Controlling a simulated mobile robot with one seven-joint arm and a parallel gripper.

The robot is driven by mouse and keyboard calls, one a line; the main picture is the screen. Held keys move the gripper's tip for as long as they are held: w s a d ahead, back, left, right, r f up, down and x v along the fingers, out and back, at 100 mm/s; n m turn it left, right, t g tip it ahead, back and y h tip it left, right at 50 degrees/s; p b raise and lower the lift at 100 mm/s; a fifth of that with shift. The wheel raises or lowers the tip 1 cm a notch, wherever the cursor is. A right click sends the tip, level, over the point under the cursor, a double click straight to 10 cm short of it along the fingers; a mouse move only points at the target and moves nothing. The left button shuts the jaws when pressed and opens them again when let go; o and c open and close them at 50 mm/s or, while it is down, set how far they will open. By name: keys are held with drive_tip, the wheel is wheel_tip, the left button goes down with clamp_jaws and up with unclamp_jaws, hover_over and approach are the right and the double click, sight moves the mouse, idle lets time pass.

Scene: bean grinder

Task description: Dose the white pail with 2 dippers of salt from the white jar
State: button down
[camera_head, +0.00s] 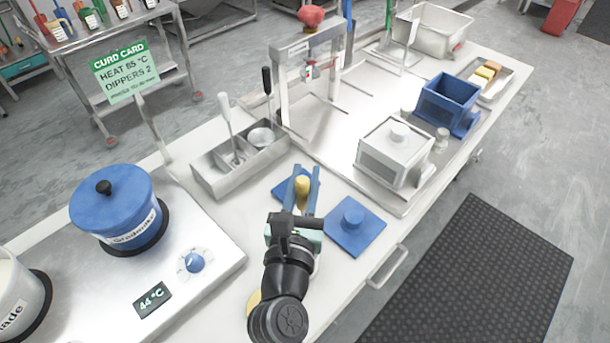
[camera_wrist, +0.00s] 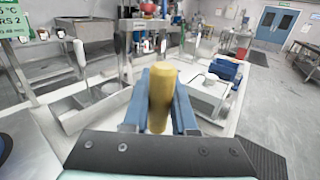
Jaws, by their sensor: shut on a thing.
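My gripper (camera_head: 304,172) is shut on a yellow cylindrical thing (camera_wrist: 161,98), held between its two blue fingers above the bench. The white jar (camera_head: 391,156), a boxy white container with a knobbed white lid on it, stands on the steel tray to the right and beyond. The white pail (camera_head: 14,300) is cut off at the lower left edge, on the steel heating unit. A white-handled dipper (camera_head: 229,125) and a black-handled dipper (camera_head: 267,90) stand in a steel compartment holder (camera_head: 222,183), left of my gripper. The contents of the jar are hidden.
A blue pot (camera_head: 115,215) with a blue lid stands on the heating unit, whose display reads 44 °C. A blue square lid (camera_head: 355,226) lies right of my gripper. A blue box (camera_head: 446,101) and a steel press frame (camera_head: 305,65) stand beyond. A green card reads "DIPPERS 2".

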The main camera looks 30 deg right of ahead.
wheel_tip(320, 180, up, 6)
drive_tip(key=p, duration=0.6)
drive_tip(key=shift+r, duration=0.15)
idle(0.4)
